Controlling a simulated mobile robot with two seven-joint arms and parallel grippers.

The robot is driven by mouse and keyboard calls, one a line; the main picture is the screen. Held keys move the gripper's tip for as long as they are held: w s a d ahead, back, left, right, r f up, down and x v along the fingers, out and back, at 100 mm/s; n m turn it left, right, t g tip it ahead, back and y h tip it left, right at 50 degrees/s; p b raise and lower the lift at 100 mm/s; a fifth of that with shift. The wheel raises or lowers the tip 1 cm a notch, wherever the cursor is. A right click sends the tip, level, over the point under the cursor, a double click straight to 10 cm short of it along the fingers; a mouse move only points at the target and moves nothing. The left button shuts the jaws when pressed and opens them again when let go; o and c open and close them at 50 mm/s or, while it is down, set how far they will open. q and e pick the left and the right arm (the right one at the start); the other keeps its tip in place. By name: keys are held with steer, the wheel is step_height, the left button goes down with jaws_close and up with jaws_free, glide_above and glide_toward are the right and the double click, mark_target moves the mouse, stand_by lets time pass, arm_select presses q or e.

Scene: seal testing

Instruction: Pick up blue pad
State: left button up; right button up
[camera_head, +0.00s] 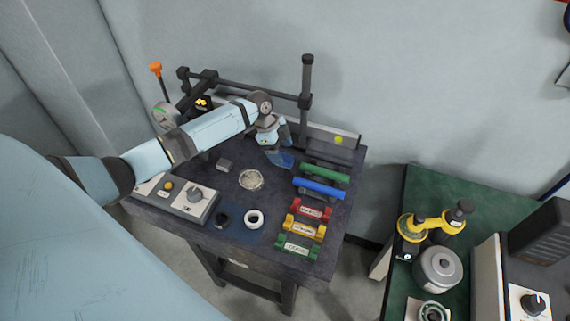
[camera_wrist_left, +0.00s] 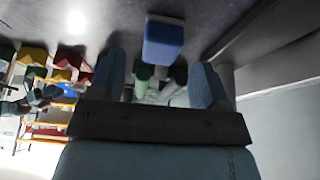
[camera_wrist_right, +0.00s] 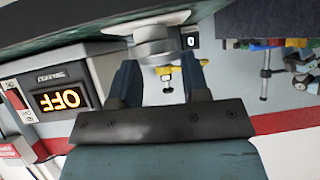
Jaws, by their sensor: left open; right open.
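The blue pad (camera_head: 284,160) shows as a small dark blue patch on the dark table, just below my left gripper (camera_head: 275,142). In the left wrist view a blue block (camera_wrist_left: 164,42), which looks like the pad, lies ahead of the gap between my left fingers (camera_wrist_left: 158,80). My left gripper is open, with nothing gripped; whether its fingertips touch the pad is unclear. My right gripper (camera_wrist_right: 160,80) is open and out of the head view.
A green bar (camera_head: 325,173) and a blue bar (camera_head: 320,188) lie right of the pad. Red (camera_head: 312,209), yellow (camera_head: 305,227) and green (camera_head: 297,248) holders stand in front. A black frame (camera_head: 245,88) stands behind. In the right wrist view, a metal cylinder (camera_wrist_right: 155,42) is beyond my right fingers.

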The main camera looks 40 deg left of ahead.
mark_target(285, 160)
arm_select(q)
steer(key=shift+b+x, duration=0.5)
steer(key=shift+x, duration=0.65)
steer(key=shift+f, duration=0.3)
steer(key=shift+r, duration=0.1)
arm_select(e)
step_height(285, 160, down, 3)
steer(key=shift+s+d+r, duration=0.1)
arm_select(q)
steer(key=c, duration=1)
arm_select(e)
steer(key=shift+r, duration=0.15)
